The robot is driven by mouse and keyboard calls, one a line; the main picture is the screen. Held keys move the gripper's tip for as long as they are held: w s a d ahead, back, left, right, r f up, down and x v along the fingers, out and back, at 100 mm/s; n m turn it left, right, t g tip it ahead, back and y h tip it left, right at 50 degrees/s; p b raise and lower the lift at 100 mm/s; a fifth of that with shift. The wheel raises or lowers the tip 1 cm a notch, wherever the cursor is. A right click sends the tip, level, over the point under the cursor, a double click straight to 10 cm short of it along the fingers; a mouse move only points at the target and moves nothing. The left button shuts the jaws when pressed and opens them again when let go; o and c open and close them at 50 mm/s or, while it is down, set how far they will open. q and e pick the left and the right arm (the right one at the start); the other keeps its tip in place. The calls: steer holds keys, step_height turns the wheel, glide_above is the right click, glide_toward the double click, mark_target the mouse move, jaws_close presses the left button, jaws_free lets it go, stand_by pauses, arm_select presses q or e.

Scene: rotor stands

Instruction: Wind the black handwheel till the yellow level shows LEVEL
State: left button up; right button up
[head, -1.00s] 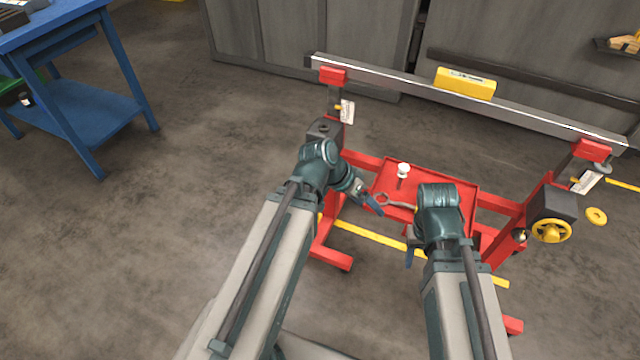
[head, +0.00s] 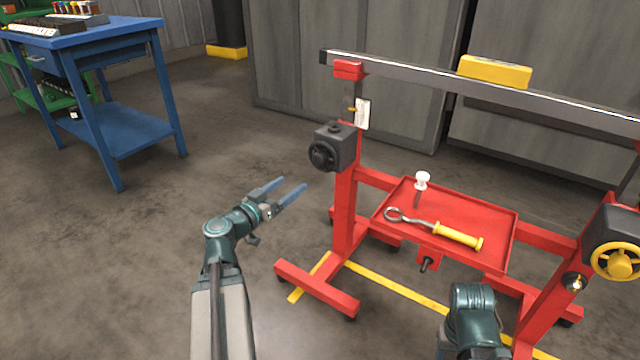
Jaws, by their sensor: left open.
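The black handwheel (head: 323,155) sits on a dark gearbox on the left post of the red stand (head: 345,215). The yellow level (head: 494,71) lies on the grey beam across the top of the stand; its reading is too small to tell. My left gripper (head: 293,190) is open and empty, below and to the left of the black handwheel, apart from it. My right arm (head: 475,320) shows at the lower right; its gripper is not visible.
A red tray (head: 475,215) on the stand holds a yellow-handled ring tool (head: 450,233) and a white-topped piece (head: 422,181). A yellow handwheel (head: 615,261) is on the right post. A blue workbench (head: 100,45) stands at the left. Floor left of the stand is clear.

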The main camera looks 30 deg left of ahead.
mark_target(317, 162)
arm_select(q)
steer(key=shift+y, duration=0.3)
steer(key=w, duration=1.3)
steer(key=shift+w+d+f, duration=0.1)
steer(key=shift+w+d, duration=0.05)
steer(key=shift+w, duration=0.05)
jaws_close()
